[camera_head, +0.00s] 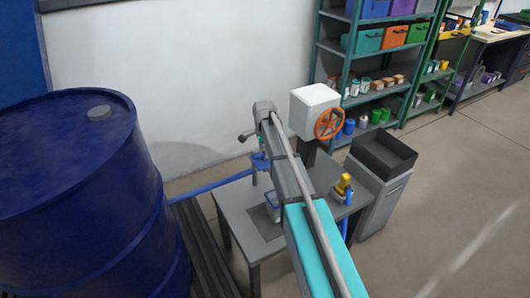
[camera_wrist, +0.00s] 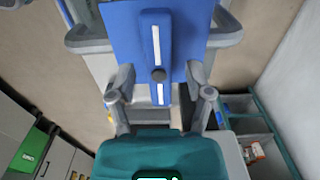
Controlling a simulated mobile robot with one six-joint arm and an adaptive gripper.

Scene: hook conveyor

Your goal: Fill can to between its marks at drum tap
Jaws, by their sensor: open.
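The large blue drum (camera_head: 70,190) stands at the left in the head view. A blue pipe (camera_head: 215,187) runs from it to a blue tap (camera_head: 260,162) above a grey table (camera_head: 240,213). A small blue and pale object, apparently the can (camera_head: 271,205), sits on the table, partly hidden by my arm. In the wrist view my gripper (camera_wrist: 157,38) is open. Its fingers are on either side of a blue panel (camera_wrist: 115,30) with a raised bar, white strips and a dark round knob. I cannot tell whether this is the can, or whether the fingers touch it.
A white box with an orange handwheel (camera_head: 329,123) stands behind the table. A yellow and blue object (camera_head: 343,188) is on the table's right side. A grey bin with a dark top (camera_head: 383,153) stands right of it. Shelves (camera_head: 350,55) line the back; the floor right is clear.

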